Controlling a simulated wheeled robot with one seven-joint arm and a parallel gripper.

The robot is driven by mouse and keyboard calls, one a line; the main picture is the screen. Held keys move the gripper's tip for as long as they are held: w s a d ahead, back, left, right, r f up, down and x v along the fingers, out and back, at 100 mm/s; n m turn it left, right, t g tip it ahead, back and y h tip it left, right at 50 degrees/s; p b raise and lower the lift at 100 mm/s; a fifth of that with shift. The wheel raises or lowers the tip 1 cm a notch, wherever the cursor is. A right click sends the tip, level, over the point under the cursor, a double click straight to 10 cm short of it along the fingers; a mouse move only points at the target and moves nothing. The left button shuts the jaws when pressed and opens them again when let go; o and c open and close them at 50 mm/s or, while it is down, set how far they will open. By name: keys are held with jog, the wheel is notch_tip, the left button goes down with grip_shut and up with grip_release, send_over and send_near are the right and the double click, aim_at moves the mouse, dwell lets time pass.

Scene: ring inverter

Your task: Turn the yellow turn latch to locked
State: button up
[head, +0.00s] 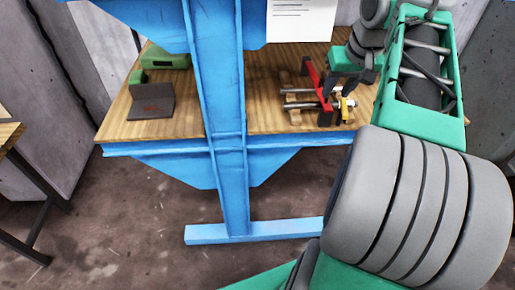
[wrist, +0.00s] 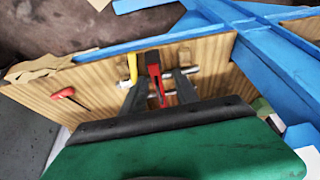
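The yellow turn latch (head: 345,108) is a small piece at the front right of a fixture on the wooden bench. In the wrist view the yellow latch (wrist: 132,68) stands just left of a red bar (wrist: 153,62). My gripper (head: 340,88) hangs over the right end of the fixture, close above the latch. In the wrist view my gripper (wrist: 160,80) has its two dark fingers apart, with the red bar showing between them. The latch lies beyond the left finger. I cannot tell whether any finger touches the fixture.
The fixture has metal rods (head: 301,105) on a wooden base. A blue steel post (head: 229,130) stands in front of the bench (head: 263,121). A dark angled plate (head: 152,101) and a green case (head: 166,57) are at left. A red-handled tool (wrist: 64,93) lies on the bench.

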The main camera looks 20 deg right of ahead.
jog(key=a+f+n+y+p, duration=0.15)
jog(key=a+p, duration=0.35)
jog(key=a, duration=1.1)
jog(key=s+a+f+n+g+p, duration=0.1)
jog(key=s+a+f+p, duration=0.3)
jog(key=s+a, duration=0.4)
jog(key=shift+s+f+h+p, duration=0.2)
jog(key=shift+f+h+p, duration=0.15)
jog(key=shift+f, duration=0.3)
